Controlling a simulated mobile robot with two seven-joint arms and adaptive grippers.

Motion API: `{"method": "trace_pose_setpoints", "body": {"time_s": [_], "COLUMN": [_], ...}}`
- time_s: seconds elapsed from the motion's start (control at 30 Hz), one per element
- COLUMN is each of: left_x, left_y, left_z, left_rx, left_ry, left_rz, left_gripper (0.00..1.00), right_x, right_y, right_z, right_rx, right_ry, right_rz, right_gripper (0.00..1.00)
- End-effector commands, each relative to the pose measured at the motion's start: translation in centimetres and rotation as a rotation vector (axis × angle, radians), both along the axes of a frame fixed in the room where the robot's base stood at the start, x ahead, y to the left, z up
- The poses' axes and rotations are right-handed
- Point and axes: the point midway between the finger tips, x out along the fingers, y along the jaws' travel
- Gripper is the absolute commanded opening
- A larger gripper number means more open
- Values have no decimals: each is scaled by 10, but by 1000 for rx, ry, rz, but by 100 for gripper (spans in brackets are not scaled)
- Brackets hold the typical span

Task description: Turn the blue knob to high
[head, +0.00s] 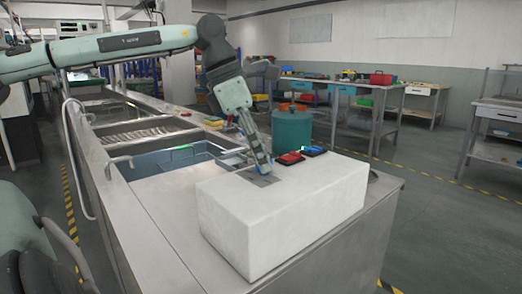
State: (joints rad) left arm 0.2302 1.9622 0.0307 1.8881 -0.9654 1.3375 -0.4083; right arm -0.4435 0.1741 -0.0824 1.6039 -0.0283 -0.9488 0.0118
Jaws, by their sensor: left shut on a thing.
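A white box (285,215) stands on the steel counter, with a dark grey plate (266,181) on its top. My left gripper (264,170) points down at this plate from above. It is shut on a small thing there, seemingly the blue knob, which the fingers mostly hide. I cannot read the knob's setting or any marks. A red block-like piece (290,158) and a blue one (313,151), both with dark bases, sit at the back of the box top, to the right of the gripper. My right gripper is not in view.
A blue basket (165,160) with a wire rim sits in the counter (150,215) to the left. The front right of the box top is clear. Workbenches (370,92) stand farther back.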

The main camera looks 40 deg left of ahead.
Motion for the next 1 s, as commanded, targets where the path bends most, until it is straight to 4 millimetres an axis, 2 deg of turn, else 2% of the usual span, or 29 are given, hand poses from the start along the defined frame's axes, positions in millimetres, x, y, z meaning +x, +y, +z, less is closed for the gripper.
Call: {"method": "trace_pose_setpoints", "body": {"time_s": [0.23, 1.0], "left_x": [2, 7], "left_y": [2, 2], "left_z": [1, 1], "left_rx": [-2, 0], "left_ry": [-1, -1], "left_rz": [-229, -960], "left_gripper": [0, 0], "right_x": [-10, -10], "right_y": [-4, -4], "right_z": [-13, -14], "right_rx": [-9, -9], "right_ry": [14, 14], "right_rz": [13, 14], "right_gripper": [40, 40]}}
